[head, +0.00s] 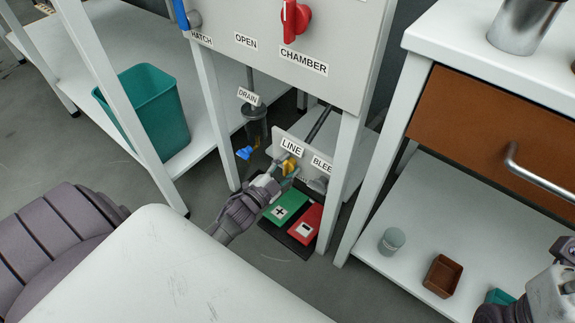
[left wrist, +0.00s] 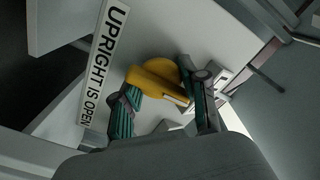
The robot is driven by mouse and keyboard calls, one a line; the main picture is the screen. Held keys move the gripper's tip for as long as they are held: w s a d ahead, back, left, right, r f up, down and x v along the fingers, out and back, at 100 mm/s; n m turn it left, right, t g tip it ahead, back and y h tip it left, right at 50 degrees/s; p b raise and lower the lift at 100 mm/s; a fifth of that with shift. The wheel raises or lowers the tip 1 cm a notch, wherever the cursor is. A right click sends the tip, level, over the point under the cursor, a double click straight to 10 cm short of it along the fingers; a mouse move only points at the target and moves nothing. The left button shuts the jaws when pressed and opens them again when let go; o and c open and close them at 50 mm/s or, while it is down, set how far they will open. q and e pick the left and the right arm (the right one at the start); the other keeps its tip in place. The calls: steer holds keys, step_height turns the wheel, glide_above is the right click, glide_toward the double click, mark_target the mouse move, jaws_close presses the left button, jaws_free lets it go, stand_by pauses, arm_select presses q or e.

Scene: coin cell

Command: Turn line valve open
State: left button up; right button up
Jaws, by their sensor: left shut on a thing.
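The line valve's yellow handle (head: 289,165) is on a low panel under the cabinet, just below the "LINE" label (head: 291,148). In the left wrist view the yellow handle (left wrist: 158,80) lies between my fingers, beside a label reading "UPRIGHT IS OPEN" (left wrist: 104,68). My left gripper (head: 280,177) is shut on the handle, its fingers on either side of it. The handle's exact angle against upright is hard to tell, as the gripper covers part of it. My right gripper (head: 527,308) is only partly in view at the lower right, and its fingers do not show clearly.
A "BLEED" label (head: 322,163), partly cut off, is right of the valve. A drain with a blue handle (head: 244,153) is to the left. Green (head: 286,206) and red (head: 305,224) pedals lie below. Cabinet legs flank my left arm. A red chamber handle (head: 294,18) is above.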

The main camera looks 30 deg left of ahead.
stand_by(0.5)
arm_select(q)
steer(key=o, duration=1.1)
steer(key=shift+o, duration=0.2)
steer(key=shift+s, duration=0.1)
steer(key=s, duration=1.1)
steer(key=shift+s+a, duration=0.4)
